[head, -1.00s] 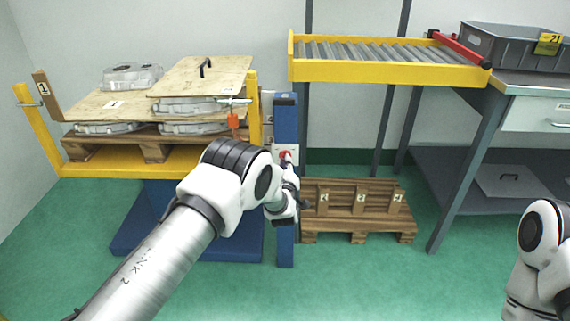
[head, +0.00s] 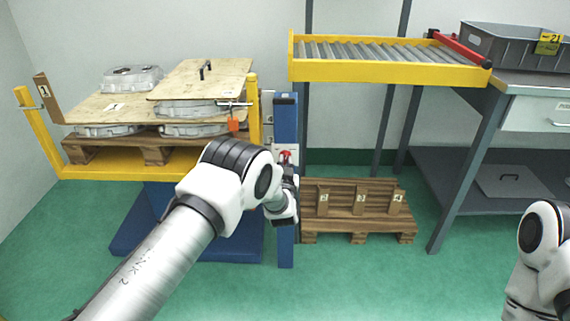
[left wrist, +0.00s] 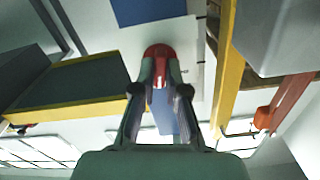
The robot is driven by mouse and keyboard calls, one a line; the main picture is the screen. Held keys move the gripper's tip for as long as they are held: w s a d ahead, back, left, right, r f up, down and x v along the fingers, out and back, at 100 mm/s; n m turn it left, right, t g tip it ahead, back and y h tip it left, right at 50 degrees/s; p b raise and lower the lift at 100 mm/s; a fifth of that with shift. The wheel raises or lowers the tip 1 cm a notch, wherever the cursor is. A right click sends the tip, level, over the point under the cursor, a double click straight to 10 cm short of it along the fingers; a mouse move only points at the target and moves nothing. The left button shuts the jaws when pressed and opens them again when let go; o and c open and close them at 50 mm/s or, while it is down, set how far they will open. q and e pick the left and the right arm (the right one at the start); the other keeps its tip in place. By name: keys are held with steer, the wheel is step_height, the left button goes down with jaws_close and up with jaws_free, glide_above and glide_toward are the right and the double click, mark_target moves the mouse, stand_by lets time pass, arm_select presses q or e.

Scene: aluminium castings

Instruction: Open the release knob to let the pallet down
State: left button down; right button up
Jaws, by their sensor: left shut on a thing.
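The red release knob (head: 285,156) sits on a white plate on the blue post (head: 286,115). It also shows in the left wrist view (left wrist: 158,52), between the fingertips. My left gripper (left wrist: 159,78) is shut on the knob; in the head view its fingers are mostly hidden behind my wrist. The pallet (head: 155,150) rests on the yellow lift frame (head: 95,173), loaded with aluminium castings (head: 132,78) and plywood sheets (head: 205,75). My right arm shows at the lower right, but its gripper is out of view.
An orange tag (head: 233,124) hangs from a pin beside the yellow upright. A wooden pallet (head: 358,222) with brackets lies on the floor right of the post. A yellow roller conveyor (head: 390,72) and a workbench (head: 530,86) with a grey crate (head: 510,48) stand at right.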

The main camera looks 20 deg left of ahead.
arm_select(q)
steer(key=m, duration=0.6)
steer(key=shift+m, duration=0.3)
stand_by(0.4)
steer(key=c, duration=1.2)
jaws_free()
step_height(320, 180, up, 10)
